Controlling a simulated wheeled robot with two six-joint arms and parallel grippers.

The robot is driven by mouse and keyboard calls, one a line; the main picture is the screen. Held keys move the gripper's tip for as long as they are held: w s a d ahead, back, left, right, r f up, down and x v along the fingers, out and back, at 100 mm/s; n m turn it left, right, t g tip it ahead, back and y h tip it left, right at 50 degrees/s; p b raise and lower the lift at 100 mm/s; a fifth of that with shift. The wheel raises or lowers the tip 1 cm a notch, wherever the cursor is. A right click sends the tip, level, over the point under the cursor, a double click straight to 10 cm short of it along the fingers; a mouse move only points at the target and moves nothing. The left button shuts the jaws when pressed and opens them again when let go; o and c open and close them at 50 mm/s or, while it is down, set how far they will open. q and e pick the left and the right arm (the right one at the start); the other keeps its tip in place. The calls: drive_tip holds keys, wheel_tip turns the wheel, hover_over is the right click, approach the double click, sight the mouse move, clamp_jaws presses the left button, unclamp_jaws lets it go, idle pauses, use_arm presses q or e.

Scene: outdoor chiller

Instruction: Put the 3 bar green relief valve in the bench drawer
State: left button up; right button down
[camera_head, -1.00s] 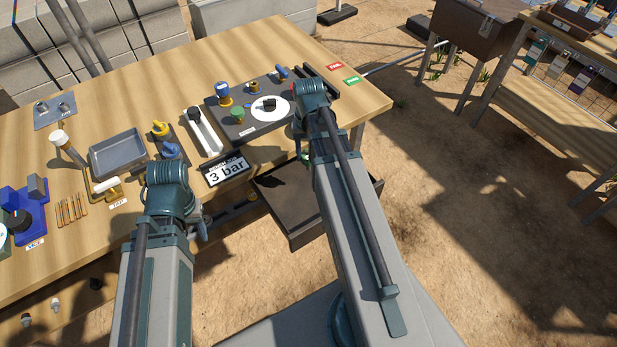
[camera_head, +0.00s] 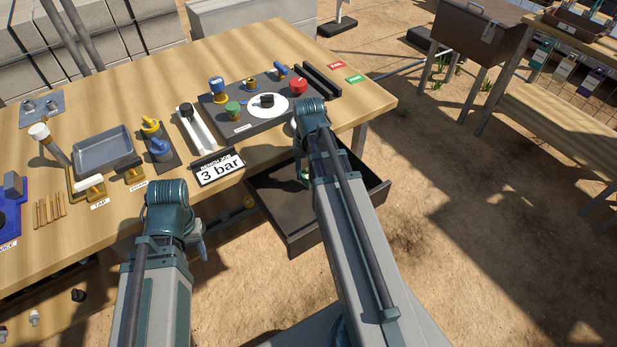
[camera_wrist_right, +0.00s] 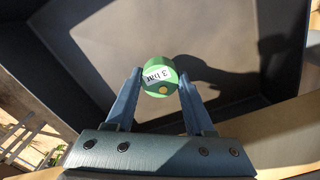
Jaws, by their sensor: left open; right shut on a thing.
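The 3 bar green relief valve (camera_wrist_right: 160,77) shows its round green top and white label in the right wrist view. My right gripper (camera_wrist_right: 158,88) is shut on it, with a finger on each side. The open bench drawer (camera_head: 300,240) is dark and sticks out from under the bench. The valve is held over the drawer; its height above the floor is hard to judge. In the head view my right wrist largely hides this gripper, and a bit of green (camera_head: 305,175) shows beside the arm. My left gripper (camera_head: 201,240) is open at the bench's front edge, partly hidden by its wrist.
The wooden bench (camera_head: 240,50) carries a dark valve board (camera_head: 252,122) with blue, red and another green-topped valve (camera_head: 233,109). A grey tray (camera_head: 104,148) lies further left. Open ground lies right.

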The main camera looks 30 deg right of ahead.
drive_tip(key=shift+f, duration=0.15)
drive_tip(key=shift+c, duration=1.4)
unclamp_jaws()
wheel_tip(320, 180, up, 12)
drive_tip(key=p, duration=1.2)
